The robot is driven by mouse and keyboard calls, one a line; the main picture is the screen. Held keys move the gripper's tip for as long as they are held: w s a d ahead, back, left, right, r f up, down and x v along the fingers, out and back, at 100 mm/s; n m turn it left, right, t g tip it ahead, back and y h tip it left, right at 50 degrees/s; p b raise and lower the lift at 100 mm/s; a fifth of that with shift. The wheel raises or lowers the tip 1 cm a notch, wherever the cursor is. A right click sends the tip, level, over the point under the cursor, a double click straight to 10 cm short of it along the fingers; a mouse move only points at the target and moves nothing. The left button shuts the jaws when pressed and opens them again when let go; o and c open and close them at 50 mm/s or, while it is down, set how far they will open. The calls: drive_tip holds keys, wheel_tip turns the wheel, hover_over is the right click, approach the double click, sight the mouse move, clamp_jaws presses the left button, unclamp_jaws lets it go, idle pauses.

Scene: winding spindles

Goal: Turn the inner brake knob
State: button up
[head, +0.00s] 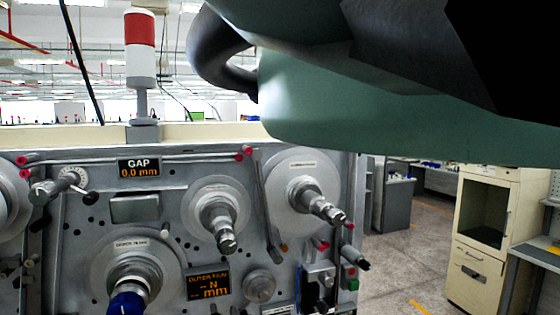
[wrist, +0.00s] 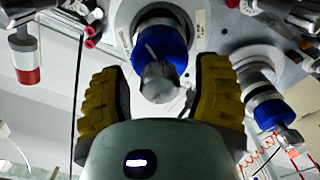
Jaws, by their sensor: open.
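My gripper (wrist: 160,90) shows in the wrist view with its two yellow-padded fingers spread apart. Between and beyond them is a spindle (wrist: 160,45) with a blue collar and a metal end. The pads appear clear of it, and nothing is held. In the head view, a round grey knob (head: 259,285) sits low on the machine panel, right of the lower orange display. A small dial (head: 72,179) with a dark handle is at the upper left. I cannot read a label that marks either as the inner brake knob. My gripper is not visible in the head view.
The head view shows projecting spindles at the upper right (head: 316,205), middle (head: 221,228) and lower left (head: 128,275). A second blue-collared spindle (wrist: 268,106) is right of my gripper in the wrist view. Open floor (head: 400,260) and a cream cabinet (head: 485,240) lie right of the machine.

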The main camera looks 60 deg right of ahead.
drive_tip(key=shift+o, duration=0.3)
clamp_jaws()
idle(0.3)
drive_tip(key=shift+f+m+b, duration=0.2)
drive_tip(key=shift+m+b, duration=0.3)
drive_tip(key=shift+b, duration=1.1)
